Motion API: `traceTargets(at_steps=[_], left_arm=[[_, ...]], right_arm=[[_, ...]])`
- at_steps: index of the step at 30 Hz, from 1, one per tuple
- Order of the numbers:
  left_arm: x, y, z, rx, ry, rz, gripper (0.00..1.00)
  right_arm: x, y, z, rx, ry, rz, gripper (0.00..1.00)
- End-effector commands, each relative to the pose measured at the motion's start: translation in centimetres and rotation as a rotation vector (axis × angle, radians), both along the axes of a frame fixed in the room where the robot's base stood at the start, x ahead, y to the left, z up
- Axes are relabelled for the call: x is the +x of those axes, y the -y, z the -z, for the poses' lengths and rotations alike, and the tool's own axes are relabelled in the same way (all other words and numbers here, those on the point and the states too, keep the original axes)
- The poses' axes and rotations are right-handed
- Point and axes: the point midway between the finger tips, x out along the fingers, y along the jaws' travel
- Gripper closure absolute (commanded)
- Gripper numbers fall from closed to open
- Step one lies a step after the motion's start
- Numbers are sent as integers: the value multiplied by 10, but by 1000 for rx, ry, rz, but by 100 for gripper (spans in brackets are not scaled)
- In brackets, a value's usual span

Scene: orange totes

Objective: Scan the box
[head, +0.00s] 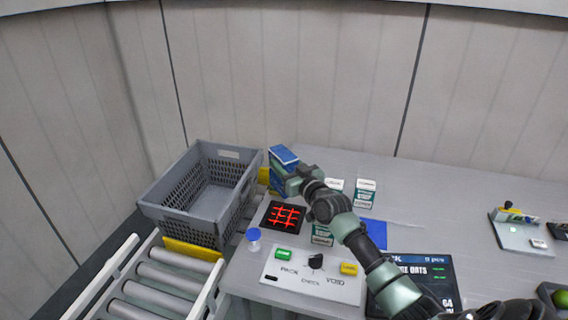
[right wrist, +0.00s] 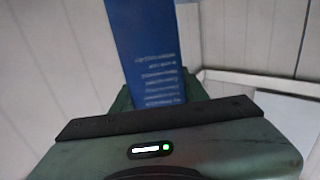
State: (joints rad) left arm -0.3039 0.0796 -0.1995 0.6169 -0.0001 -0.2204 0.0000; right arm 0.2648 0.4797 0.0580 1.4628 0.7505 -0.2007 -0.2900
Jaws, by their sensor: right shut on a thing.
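My right gripper (head: 284,180) is shut on a blue box (head: 284,155), held above the table just behind the scanner. Printed lines on the box show in the right wrist view (right wrist: 145,50), where it stands up out of the gripper (right wrist: 160,97). The scanner is a black square plate (head: 270,224) with a red glowing grid, set in the table. The held box is clear of the grid in the picture. My left gripper is not in view.
A grey mesh crate (head: 178,222) stands left of the scanner, with a roller conveyor (head: 163,278) in front. A PACK/CHECK/VOID panel (head: 300,281), a blue-capped container (head: 254,240) and a dark display (head: 432,268) are near the front. Green-and-white boxes (head: 366,192) stand around my right arm.

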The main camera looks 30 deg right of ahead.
Motion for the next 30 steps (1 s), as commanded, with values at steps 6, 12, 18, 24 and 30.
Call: traceTargets(at_steps=[6, 12, 18, 24, 30], left_arm=[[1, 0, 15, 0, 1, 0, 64], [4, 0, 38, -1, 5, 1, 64], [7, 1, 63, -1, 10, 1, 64], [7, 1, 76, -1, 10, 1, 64], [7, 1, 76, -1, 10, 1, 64]], right_arm=[[0, 0, 15, 0, 2, 1, 100], [0, 0, 41, 1, 1, 1, 100], [0, 0, 69, 1, 2, 1, 100], [0, 0, 83, 0, 3, 1, 100], [0, 0, 83, 0, 3, 1, 100]])
